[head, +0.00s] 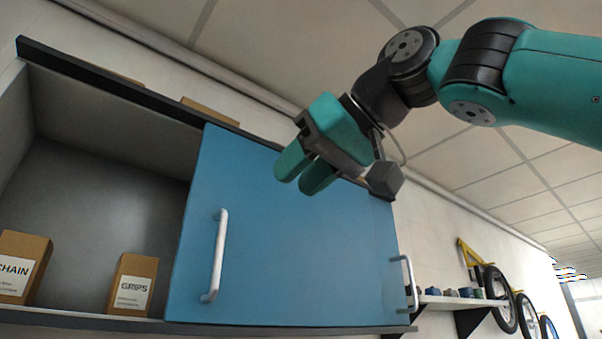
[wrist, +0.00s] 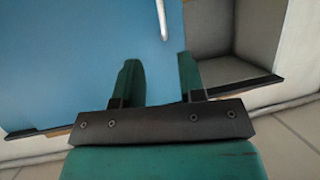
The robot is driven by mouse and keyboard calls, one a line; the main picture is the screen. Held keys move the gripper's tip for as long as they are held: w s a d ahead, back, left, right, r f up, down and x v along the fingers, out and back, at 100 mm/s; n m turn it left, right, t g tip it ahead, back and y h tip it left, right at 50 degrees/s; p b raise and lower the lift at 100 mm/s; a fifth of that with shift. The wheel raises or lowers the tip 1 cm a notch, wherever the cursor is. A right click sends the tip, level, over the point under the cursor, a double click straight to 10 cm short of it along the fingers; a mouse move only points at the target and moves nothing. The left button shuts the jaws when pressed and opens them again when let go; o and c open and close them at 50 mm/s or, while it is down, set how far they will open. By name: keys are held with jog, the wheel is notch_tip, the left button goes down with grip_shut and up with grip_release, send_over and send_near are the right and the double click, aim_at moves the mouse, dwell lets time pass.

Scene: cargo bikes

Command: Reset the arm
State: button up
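My gripper (head: 305,180) hangs from the teal arm in front of the upper part of the blue sliding door (head: 290,240) in the head view. Its two teal fingers stand apart with nothing visible between them. In the wrist view my gripper (wrist: 160,80) also shows a clear gap between the fingers, with the blue door (wrist: 90,60) behind. The gripper appears apart from the door; the exact distance is hard to tell.
The cabinet's left side is open, with a CHAIN box (head: 20,268) and a GRIPS box (head: 132,284) inside. The door has white handles (head: 217,255). A wall shelf (head: 455,301) and hanging wheels (head: 500,298) are at the right.

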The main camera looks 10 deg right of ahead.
dwell(0.6)
jog(key=w+d+f+g+h, duration=0.1)
jog(key=w+f+g+h, duration=0.1)
jog(key=f, duration=1)
jog(key=w+d+f+g+h, duration=0.1)
jog(key=d+f+g+h, duration=0.1)
jog(key=f, duration=1.1)
jog(key=s+d+f+g, duration=0.2)
jog(key=s+f, duration=0.2)
jog(key=f, duration=0.4)
jog(key=s+d+f+g, duration=0.2)
jog(key=s+f, duration=0.3)
jog(key=f, duration=0.3)
jog(key=s+d+f+m+g, duration=0.1)
jog(key=s+d+f+g, duration=0.1)
jog(key=s+f, duration=0.3)
notch_tip(320, 180, down, 4)
jog(key=shift+d+r+h, duration=0.1)
jog(key=shift+d+h, duration=0.3)
jog(key=shift+d, duration=0.05)
